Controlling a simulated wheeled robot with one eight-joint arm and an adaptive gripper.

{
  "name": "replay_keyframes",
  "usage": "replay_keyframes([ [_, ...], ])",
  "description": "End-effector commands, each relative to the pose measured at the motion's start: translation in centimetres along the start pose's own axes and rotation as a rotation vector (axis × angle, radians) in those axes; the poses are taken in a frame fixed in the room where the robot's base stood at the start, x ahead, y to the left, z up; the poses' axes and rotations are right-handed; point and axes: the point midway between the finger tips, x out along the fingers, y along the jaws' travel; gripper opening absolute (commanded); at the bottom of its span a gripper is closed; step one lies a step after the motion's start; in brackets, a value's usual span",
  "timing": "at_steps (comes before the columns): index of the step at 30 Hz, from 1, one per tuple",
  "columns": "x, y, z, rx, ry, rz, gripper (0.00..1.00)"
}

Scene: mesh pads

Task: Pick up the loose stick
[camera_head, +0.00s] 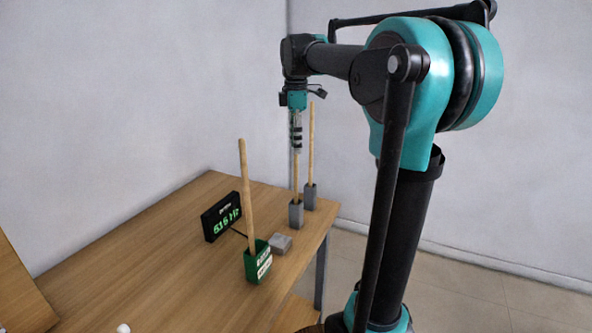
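Three thin wooden sticks stand upright on the table. One stick (246,190) is in a green holder (258,266) with a white label. A middle stick (295,182) is in a grey holder (296,214), and a third stick (311,140) is in another grey holder (310,197) behind it. My gripper (296,150) points straight down over the middle stick, whose upper part is hidden by the fingers. I cannot tell whether the fingers are closed on it or only beside it. Which stick is loose does not show.
A black display (221,217) with green digits stands left of the holders. A small grey block (280,244) lies beside the green holder. The wooden table (165,265) is mostly bare at left, with its right edge close to the holders. A wall is behind.

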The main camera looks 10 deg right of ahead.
Motion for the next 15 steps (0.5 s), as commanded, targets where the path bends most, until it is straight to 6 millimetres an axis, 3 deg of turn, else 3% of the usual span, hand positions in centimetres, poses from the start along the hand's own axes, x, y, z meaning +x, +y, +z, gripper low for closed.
replay_keyframes([
  [4,-0.03,0.01,0.0,0.0,0.0,0.0,0.34],
  [12,-0.05,0.01,0.0,0.0,0.0,0.0,0.01],
  [15,-0.05,0.01,0.0,0.0,0.0,0.0,0.0],
])
